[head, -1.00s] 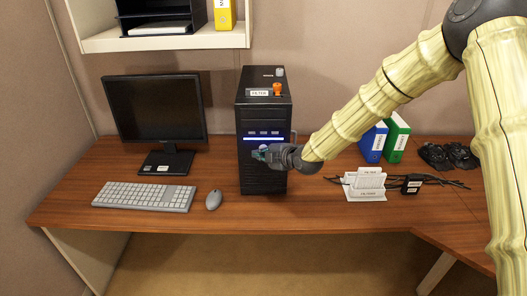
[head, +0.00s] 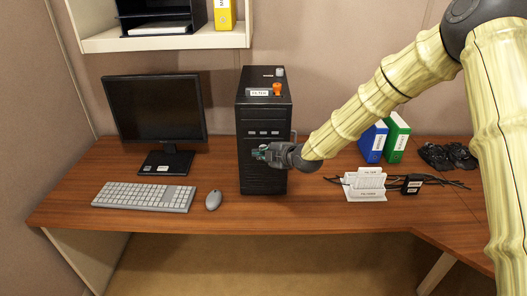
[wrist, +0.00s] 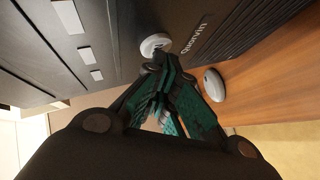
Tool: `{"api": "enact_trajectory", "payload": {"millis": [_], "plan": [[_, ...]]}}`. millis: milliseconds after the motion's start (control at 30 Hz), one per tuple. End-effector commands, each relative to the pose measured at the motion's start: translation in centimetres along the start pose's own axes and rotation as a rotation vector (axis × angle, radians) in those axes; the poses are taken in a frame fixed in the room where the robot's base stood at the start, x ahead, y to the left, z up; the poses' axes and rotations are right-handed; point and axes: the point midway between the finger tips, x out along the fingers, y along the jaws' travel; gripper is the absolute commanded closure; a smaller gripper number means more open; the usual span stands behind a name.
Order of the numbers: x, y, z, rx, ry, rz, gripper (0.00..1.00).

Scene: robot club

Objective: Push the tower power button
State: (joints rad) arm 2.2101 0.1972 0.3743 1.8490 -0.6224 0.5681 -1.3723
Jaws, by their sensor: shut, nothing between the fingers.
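The black computer tower (head: 263,175) stands upright on the desk, with an unlit front in the head view. A round white button (wrist: 155,43) shows on its front in the wrist view, beside a printed word. My gripper (head: 259,153) is shut and empty at the tower's front; its teal-padded fingertips (wrist: 160,64) are right by the button's lower edge. I cannot tell whether they touch it. In the head view my gripper mostly hides the button.
A monitor (head: 154,108), keyboard (head: 144,196) and mouse (head: 213,200) are left of the tower. A white label holder (head: 366,187), cables and binders (head: 396,143) are to the right. An orange-topped item (head: 277,89) stands on the tower. The desk front is clear.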

Motion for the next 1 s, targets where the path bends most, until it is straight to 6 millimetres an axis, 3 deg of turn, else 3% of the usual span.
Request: {"api": "enact_trajectory", "payload": {"millis": [1000], "plan": [[-2.0, -1.6, -1.6, -0.001, 0.001, -0.001, 1.0]]}}
